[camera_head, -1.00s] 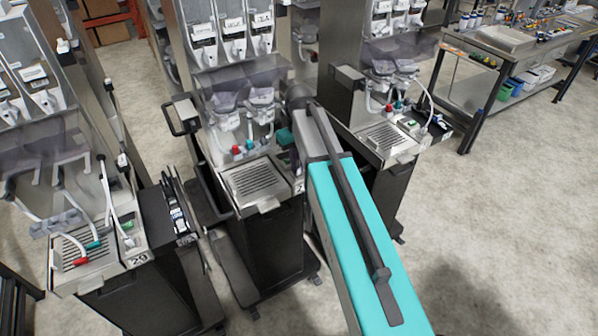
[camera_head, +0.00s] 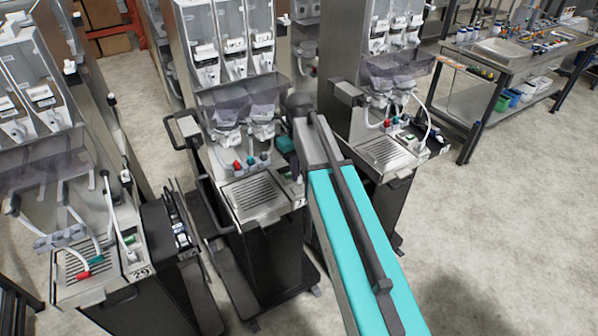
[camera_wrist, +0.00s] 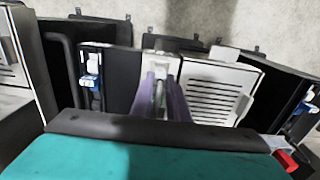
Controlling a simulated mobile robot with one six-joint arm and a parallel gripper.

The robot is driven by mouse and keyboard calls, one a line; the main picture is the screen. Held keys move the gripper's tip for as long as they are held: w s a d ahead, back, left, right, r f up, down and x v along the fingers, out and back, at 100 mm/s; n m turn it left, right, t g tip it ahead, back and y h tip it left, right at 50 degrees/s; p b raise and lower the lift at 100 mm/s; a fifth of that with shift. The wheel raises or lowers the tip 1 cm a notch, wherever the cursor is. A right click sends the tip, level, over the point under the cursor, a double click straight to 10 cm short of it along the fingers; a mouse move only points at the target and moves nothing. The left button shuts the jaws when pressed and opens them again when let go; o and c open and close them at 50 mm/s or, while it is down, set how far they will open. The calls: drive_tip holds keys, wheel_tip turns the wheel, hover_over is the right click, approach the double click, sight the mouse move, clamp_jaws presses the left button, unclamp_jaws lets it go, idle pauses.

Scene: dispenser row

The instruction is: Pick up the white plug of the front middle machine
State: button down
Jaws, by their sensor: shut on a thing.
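The front middle machine (camera_head: 262,250) stands in the centre of the head view, with a slotted drip tray (camera_head: 252,193). My arm covers its right side, so the white plug and my fingertips are hidden there. In the wrist view my gripper (camera_wrist: 161,98) points at the panel beside the slotted tray (camera_wrist: 213,93). Its two purple fingers are close together around a narrow pale piece (camera_wrist: 159,92), which I take to be the white plug. The fingers cover most of it, and whether it still touches the panel cannot be told.
A red plug (camera_wrist: 287,160) shows at the wrist view's lower right. Machine 29 (camera_head: 100,270) stands at the left and another machine (camera_head: 385,155) at the right, both close to the middle one. A steel bench (camera_head: 480,75) stands back right. Open floor (camera_head: 500,230) lies at the right.

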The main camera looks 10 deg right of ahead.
drive_tip(key=s+d+b, duration=0.1)
drive_tip(key=s+d, duration=0.1)
drive_tip(key=s, duration=1.1)
drive_tip(key=shift+d+r, duration=0.15)
drive_tip(key=shift+r, duration=0.2)
drive_tip(key=shift+s+b, duration=0.1)
drive_tip(key=shift+b, duration=0.5)
drive_tip(key=s+b, duration=0.1)
drive_tip(key=b, duration=0.3)
drive_tip(key=shift+s+d+r+b, duration=0.15)
drive_tip(key=shift+s+r+b, duration=0.05)
drive_tip(key=shift+s+b, duration=0.15)
drive_tip(key=shift+s+r, duration=0.1)
drive_tip(key=shift+s, duration=0.05)
drive_tip(key=shift+r+p, duration=0.9)
drive_tip(key=shift+r, duration=0.25)
idle(1.0)
drive_tip(key=shift+r+p, duration=1.2)
drive_tip(key=shift+r, duration=0.2)
